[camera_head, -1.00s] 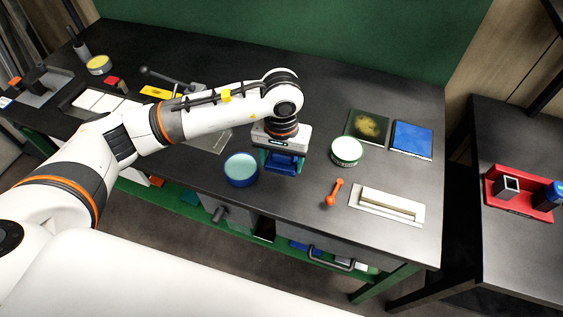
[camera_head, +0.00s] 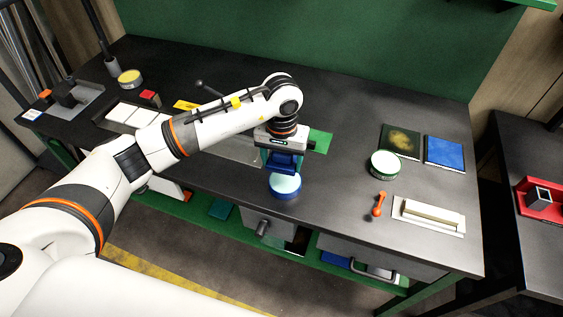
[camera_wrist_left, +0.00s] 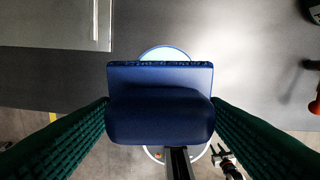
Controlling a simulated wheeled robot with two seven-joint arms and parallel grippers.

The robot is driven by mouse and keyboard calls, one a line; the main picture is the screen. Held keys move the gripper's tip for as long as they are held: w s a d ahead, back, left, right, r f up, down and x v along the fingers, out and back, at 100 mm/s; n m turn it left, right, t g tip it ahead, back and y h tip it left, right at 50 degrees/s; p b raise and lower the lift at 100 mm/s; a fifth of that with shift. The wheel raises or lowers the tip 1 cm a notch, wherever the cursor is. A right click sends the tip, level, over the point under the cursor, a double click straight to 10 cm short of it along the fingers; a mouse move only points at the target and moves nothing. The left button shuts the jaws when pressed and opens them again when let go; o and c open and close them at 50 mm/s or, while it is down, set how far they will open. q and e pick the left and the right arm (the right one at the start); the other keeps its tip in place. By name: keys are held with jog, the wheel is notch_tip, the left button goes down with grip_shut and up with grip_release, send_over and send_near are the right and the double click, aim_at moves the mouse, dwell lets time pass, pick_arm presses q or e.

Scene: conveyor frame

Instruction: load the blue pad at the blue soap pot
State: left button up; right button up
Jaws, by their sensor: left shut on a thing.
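My left gripper (camera_head: 282,160) is shut on the blue pad (camera_wrist_left: 160,110). The pad is a blue block with a rounded grip and a dark speckled far edge, and it also shows between the fingers in the head view. The blue soap pot (camera_head: 285,190), round with a pale teal top, stands near the table's front edge. The gripper and pad are just above and behind it in the head view. In the wrist view the pad covers most of the pot (camera_wrist_left: 165,52). I cannot tell whether pad and soap touch. My right gripper is not in view.
A green-rimmed pot (camera_head: 385,164), an orange tool (camera_head: 379,204) and a pale bar on a plate (camera_head: 430,215) lie to the right. A dark panel (camera_head: 400,141) and a blue panel (camera_head: 445,152) lie behind them. A yellow-topped pot (camera_head: 130,79) stands far left.

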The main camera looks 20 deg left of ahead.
aim_at(287, 163)
pick_arm(q)
jog(key=f, duration=0.1)
jog(key=d+f+b, duration=0.1)
jog(key=f, duration=0.1)
jog(key=shift+w+d+f, duration=0.1)
jog(key=shift+w, duration=0.1)
jog(key=shift+f, duration=0.35)
jog(key=shift+s+a+f, duration=0.1)
jog(key=shift+a+f, duration=0.15)
jog(key=shift+f, duration=0.05)
jog(key=shift+f+b, duration=0.3)
jog(key=shift+f, duration=0.2)
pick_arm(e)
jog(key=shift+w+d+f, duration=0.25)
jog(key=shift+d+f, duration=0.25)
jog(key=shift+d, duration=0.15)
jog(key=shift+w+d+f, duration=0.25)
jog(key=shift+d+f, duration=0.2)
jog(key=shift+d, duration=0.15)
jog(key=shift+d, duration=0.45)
pick_arm(q)
jog(key=shift+f+b, duration=0.4)
jog(key=shift+b, duration=0.05)
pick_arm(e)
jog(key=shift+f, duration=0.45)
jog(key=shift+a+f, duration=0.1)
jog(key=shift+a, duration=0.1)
